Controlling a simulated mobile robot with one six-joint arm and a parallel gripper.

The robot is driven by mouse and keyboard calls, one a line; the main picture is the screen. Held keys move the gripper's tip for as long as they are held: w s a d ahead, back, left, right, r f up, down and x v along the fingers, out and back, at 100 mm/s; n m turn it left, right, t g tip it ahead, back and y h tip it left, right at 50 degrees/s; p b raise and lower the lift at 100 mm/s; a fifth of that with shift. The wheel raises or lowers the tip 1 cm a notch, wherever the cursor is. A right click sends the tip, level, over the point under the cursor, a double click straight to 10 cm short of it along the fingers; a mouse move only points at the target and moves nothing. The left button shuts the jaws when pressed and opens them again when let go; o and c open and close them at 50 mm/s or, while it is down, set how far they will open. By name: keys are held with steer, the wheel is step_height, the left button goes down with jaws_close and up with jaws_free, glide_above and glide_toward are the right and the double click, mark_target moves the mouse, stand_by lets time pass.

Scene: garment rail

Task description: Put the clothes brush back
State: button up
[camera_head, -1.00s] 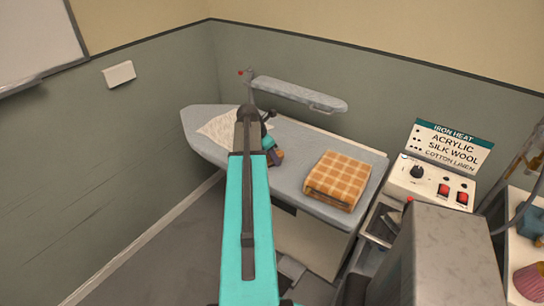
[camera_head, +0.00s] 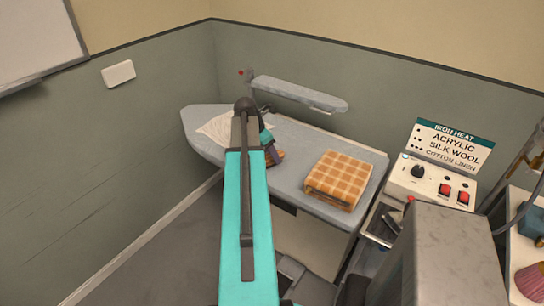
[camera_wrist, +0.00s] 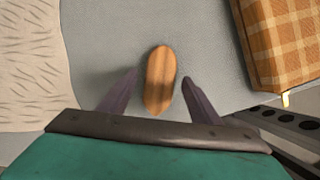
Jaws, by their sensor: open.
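The clothes brush shows as a brown wooden oval (camera_wrist: 160,80) on the grey ironing board in the wrist view. My gripper (camera_wrist: 160,90) is open, with one dark finger on each side of the brush and a gap to each. Whether the fingers are at the brush's height I cannot tell. In the head view the brush (camera_head: 275,158) shows only in part beside my gripper (camera_head: 272,152), and my arm hides part of that area.
An orange checked folded cloth (camera_head: 340,180) lies on the ironing board (camera_head: 292,178) to the right, and a pale patterned cloth (camera_head: 217,130) to the left. A narrow sleeve board (camera_head: 300,94) stands above the back. A control box (camera_head: 432,180) stands at right.

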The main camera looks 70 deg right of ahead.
steer(key=b+v, duration=0.2)
steer(key=v, duration=0.7)
steer(key=shift+r, duration=0.25)
steer(key=shift+w, duration=0.1)
steer(key=shift+a, duration=0.1)
stand_by(0.5)
